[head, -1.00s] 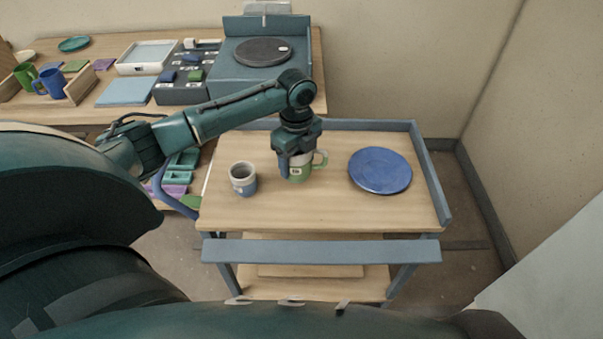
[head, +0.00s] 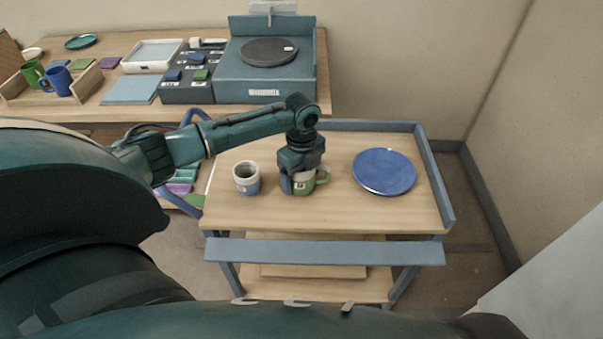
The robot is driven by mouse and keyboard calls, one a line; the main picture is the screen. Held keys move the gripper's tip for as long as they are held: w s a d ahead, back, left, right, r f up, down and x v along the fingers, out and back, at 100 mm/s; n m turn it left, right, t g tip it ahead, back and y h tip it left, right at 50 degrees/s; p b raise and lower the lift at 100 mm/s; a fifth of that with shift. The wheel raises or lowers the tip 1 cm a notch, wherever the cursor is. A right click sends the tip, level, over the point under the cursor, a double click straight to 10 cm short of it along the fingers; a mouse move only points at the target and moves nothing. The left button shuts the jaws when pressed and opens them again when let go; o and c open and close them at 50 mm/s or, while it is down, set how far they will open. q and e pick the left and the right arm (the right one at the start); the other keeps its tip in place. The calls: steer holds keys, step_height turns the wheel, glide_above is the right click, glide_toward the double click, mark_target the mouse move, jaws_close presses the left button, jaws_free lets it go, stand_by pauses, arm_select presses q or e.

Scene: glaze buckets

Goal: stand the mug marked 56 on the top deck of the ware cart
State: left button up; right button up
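A mug (head: 304,186), white above and green below with a green handle on its right, is upright at the middle of the ware cart's top deck (head: 320,215). A small tag shows on its front, but I cannot read the number. My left gripper (head: 302,178) points down over it, shut on its body with one finger on the left side. The other finger is mostly hidden. I cannot tell whether the mug's base touches the deck. My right gripper is not in view.
A white and blue-grey mug (head: 246,179) stands on the deck to the left. A blue plate (head: 384,171) lies to the right. Raised rails (head: 437,180) edge the deck. A workbench behind holds a turntable (head: 268,52), a tray (head: 151,56), and green and blue mugs (head: 58,82).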

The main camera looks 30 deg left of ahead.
arm_select(q)
steer(key=shift+o, duration=0.6)
steer(key=shift+r, duration=0.1)
steer(key=shift+r, duration=0.3)
step_height(320, 180, up, 12)
steer(key=shift+f, duration=0.2)
